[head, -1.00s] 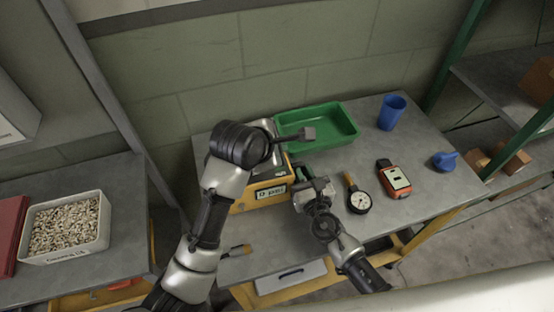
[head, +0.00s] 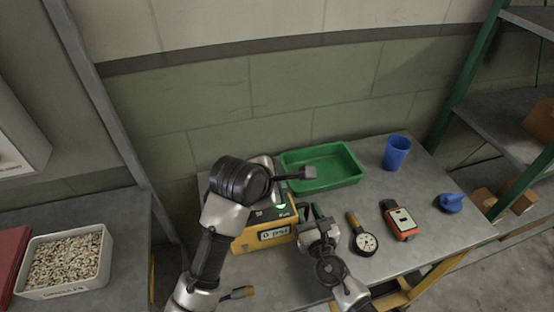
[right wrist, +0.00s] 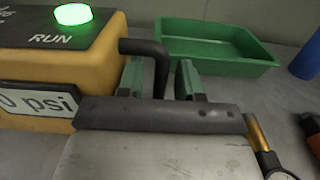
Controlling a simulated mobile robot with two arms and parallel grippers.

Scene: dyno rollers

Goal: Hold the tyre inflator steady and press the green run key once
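The tyre inflator (head: 265,236) is a yellow box with a dark top and a "0 psi" display on the bench. It stands level. Its green run key (head: 281,206) glows, and the key (right wrist: 73,14) also shows lit beside the word RUN in the right wrist view. My right gripper (right wrist: 160,82) is at the inflator's right side, its two green fingers either side of the black handle (right wrist: 155,55). Small gaps seem to show, so I cannot tell whether it grips. My left gripper (head: 306,173) is above the inflator's right rear, clear of the key; its fingers are unclear.
A green tray (head: 322,168) lies behind the inflator. To the right are a pressure gauge (head: 366,243), an orange handheld device (head: 399,221), a blue cup (head: 397,153) and a small blue object (head: 449,202). A bin of pale pellets (head: 66,264) stands at left.

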